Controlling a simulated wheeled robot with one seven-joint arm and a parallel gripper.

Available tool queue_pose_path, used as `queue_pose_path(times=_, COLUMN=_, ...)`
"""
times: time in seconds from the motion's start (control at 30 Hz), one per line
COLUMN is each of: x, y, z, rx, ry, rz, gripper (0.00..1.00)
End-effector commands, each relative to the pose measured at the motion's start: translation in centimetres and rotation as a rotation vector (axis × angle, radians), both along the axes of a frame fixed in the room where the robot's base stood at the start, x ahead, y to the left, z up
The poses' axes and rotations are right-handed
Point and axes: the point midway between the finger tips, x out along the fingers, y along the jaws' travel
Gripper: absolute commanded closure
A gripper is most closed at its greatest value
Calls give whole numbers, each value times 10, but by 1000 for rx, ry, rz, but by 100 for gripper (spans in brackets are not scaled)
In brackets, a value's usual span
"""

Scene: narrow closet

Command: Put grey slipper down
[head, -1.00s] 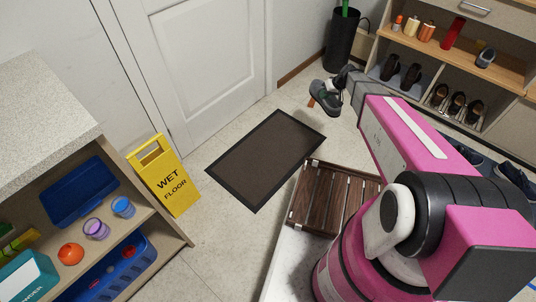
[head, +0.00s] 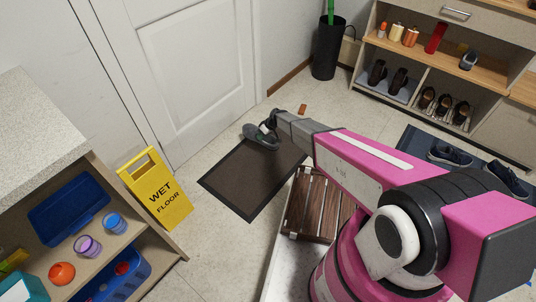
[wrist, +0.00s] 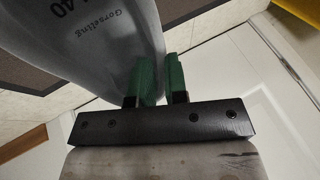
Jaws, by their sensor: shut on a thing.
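The grey slipper (head: 260,136) is at the end of my arm in the head view, over the far edge of the dark doormat (head: 243,176). My gripper (head: 270,126) is shut on it. In the wrist view the slipper's pale sole (wrist: 90,40), with lettering, fills the upper left. The green fingers of my gripper (wrist: 160,80) close on the slipper's edge. The doormat also shows behind the sole in the wrist view (wrist: 190,12). I cannot tell how high the slipper is above the mat.
A yellow wet-floor sign (head: 157,190) stands left of the mat, before the white door (head: 180,60). A wooden slatted rack (head: 312,205) is near my base. A black bin (head: 327,48) and shoe shelves (head: 420,75) stand at the back right.

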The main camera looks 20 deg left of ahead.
Motion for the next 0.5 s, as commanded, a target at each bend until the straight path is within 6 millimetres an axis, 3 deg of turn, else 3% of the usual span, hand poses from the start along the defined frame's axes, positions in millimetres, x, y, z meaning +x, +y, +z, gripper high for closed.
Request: queue_pose_path(times=0.5, x=56, y=-79, z=-57, rx=0, ry=0, rz=-3, gripper=100)
